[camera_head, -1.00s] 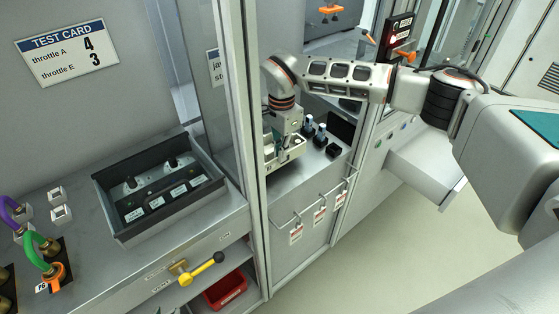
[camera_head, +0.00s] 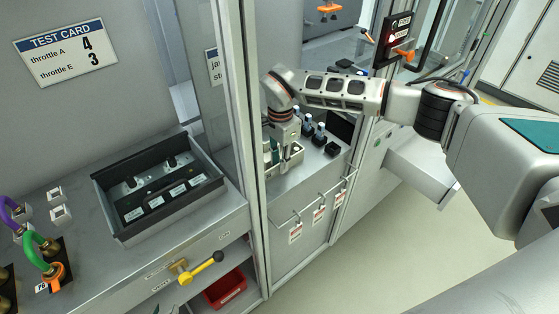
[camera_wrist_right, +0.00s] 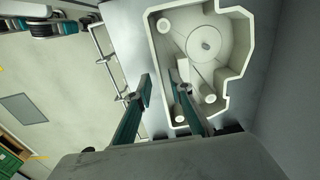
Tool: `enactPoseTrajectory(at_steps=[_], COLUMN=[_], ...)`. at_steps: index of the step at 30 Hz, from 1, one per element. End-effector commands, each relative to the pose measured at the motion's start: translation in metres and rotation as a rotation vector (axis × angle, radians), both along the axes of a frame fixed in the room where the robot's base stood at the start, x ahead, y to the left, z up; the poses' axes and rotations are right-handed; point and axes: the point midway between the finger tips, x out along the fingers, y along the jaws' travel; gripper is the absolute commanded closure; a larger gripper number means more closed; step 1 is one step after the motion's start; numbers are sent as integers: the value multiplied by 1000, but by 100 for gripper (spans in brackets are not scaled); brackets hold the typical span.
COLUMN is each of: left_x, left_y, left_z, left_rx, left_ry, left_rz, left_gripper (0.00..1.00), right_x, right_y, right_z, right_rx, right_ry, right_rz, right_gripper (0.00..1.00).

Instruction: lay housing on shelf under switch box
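The housing is a cream cast part with round bosses inside (camera_wrist_right: 238,30). In the head view its rim (camera_head: 297,154) shows on the grey counter behind the frame post, partly hidden by my right gripper. My right gripper (camera_head: 287,160) points down at it. In the right wrist view the right gripper (camera_wrist_right: 164,90) is open, one finger outside the housing wall and the other over its inside. A dark switch box with a red light (camera_head: 393,38) is on a post at upper right. A pale grey shelf (camera_head: 425,178) juts out below it. My left gripper is out of view.
Dark-topped parts (camera_head: 319,134) stand close right of my right gripper. A frame post (camera_head: 242,120) is to its left. Tagged hooks on a rail (camera_head: 318,204) hang at the counter front. A black-walled tray (camera_head: 120,225) sits on the left bench.

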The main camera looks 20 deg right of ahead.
Motion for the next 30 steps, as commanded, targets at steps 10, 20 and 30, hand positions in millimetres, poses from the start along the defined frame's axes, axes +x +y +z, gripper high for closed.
enactPoseTrajectory(at_steps=[10, 20, 30], left_x=[-1, -1, -1], left_y=[0, 0, 0], left_z=[-3, -5, -5], left_rx=[0, -1, -1], left_ry=[2, 0, -1], left_rz=[-1, -1, -1], left_gripper=[72, 72, 72], right_x=[1, -1, -2], right_y=[-1, -1, -1], right_z=[39, 102, 123], right_rx=[0, -1, 0], right_ry=[-5, -4, 0], right_rz=[0, 0, 0], right_gripper=[79, 79, 79])
